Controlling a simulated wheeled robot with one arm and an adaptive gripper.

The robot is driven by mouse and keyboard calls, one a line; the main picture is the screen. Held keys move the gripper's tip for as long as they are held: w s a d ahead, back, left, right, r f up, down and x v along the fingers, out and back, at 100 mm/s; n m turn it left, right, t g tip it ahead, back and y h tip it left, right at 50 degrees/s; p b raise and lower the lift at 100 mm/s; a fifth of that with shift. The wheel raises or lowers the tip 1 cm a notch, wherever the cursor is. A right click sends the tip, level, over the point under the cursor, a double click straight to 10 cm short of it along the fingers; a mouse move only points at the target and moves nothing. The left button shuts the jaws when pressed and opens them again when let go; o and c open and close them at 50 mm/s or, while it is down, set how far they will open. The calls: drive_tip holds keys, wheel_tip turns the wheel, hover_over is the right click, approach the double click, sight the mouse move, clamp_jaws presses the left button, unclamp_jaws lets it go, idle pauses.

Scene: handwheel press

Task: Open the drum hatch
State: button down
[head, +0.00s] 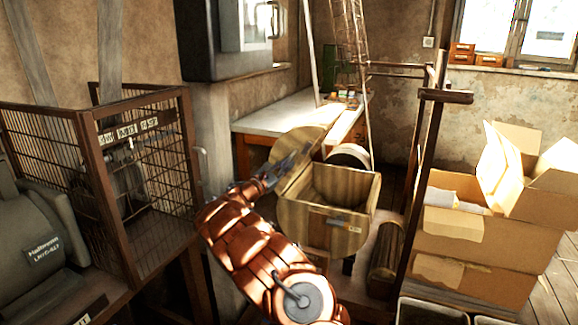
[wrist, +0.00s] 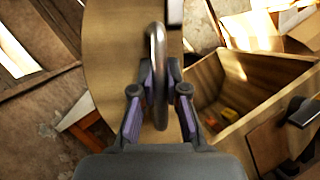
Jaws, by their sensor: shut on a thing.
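The wooden drum (head: 345,225) stands in the middle of the head view with its top open. The hatch (head: 302,143), a tan wooden panel, stands raised at the drum's left side, tilted. It also fills the upper middle of the wrist view (wrist: 112,40). My gripper (head: 285,168) is at the hatch's left face. In the wrist view its fingers (wrist: 160,85) are shut around the hatch's bent metal handle (wrist: 155,45). The open drum interior (wrist: 225,95) shows right of the fingers, with small orange things inside. The hatch's hinge is hard to make out.
A rusty mesh cage (head: 140,190) and a grey machine (head: 35,240) stand at the left. A white-topped table (head: 275,112) is behind the drum. A dark post (head: 424,160) and cardboard boxes (head: 470,250) stand close at the right.

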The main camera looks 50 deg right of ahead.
drive_tip(key=shift+w+r+n, duration=0.2)
drive_tip(key=shift+w+n, duration=0.1)
idle(0.4)
drive_tip(key=c, duration=1.2)
unclamp_jaws()
drive_tip(key=shift+w+f, duration=0.1)
drive_tip(key=shift+a, duration=0.2)
